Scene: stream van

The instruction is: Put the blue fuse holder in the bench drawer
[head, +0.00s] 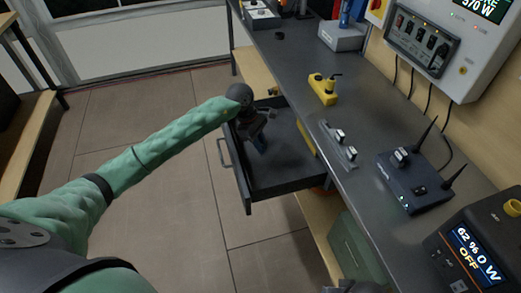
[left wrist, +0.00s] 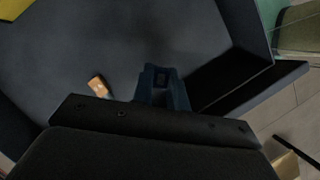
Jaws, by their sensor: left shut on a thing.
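The bench drawer (head: 239,178) is pulled open from under the dark workbench. My left gripper (head: 256,138) reaches into it from the left, pointing down, and is shut on the blue fuse holder (head: 260,144). The fuse holder also shows, dark blue, at the middle of the left wrist view (left wrist: 160,84), over the grey drawer floor. I cannot tell whether it touches the floor. Dark grey parts at the bottom edge of the head view look like my right gripper (head: 350,287); its fingers are cut off.
A small tan piece (left wrist: 98,86) shows in the drawer in the left wrist view. On the bench are a yellow block (head: 323,89), a grey strip with switches (head: 338,143), a black router (head: 411,182) and a power unit (head: 475,255). A green box (head: 356,250) stands below.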

